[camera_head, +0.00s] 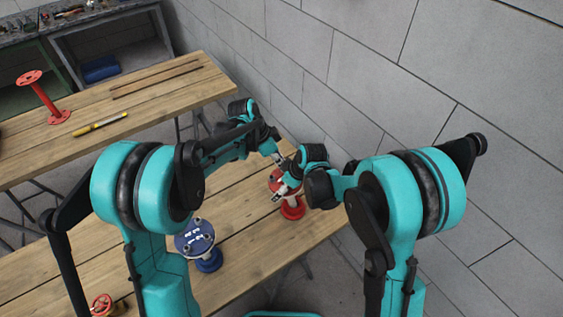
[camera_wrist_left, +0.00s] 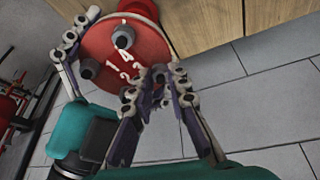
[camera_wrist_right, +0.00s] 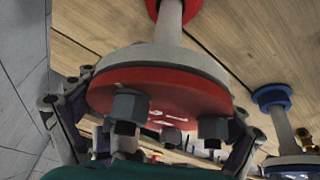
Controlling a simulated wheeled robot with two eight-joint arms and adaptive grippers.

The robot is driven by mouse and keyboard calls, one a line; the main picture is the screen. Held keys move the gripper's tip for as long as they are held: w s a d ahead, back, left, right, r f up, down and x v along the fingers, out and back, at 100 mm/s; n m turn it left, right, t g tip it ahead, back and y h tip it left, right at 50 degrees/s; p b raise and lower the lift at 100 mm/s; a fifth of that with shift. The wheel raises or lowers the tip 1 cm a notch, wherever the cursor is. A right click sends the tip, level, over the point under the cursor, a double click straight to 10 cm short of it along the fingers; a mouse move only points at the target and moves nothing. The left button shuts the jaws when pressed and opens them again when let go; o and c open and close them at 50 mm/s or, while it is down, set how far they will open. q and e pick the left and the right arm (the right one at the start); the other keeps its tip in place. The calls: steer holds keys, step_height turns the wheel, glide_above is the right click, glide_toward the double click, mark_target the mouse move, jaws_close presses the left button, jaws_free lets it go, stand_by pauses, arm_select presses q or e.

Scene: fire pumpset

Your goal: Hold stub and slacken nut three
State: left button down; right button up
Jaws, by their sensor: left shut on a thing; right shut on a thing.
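The red stub (camera_head: 292,208) stands near the far right end of the near wooden table. Its round red flange (camera_wrist_left: 140,60) bears white numbers and several dark nuts. My right gripper (camera_wrist_right: 160,95) is shut on this flange, with one finger at either side of the rim. My left gripper (camera_wrist_left: 160,78) has its fingertips close together at the flange's edge, beside the marks near nut three. It is shut on that nut, which its fingers mostly hide.
A blue stub (camera_head: 196,238) stands on the same table, nearer me. A small red handwheel (camera_head: 101,304) is at lower left. The back table holds a red stub (camera_head: 45,98), a yellow tool (camera_head: 100,123) and thin rods (camera_head: 155,78). A grey block wall (camera_head: 400,90) stands close behind.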

arm_select(q)
steer(key=shift+n, duration=1.1)
steer(key=c, duration=1.5)
jaws_free()
steer(key=shift+o, duration=0.2)
steer(key=shift+s, duration=0.1)
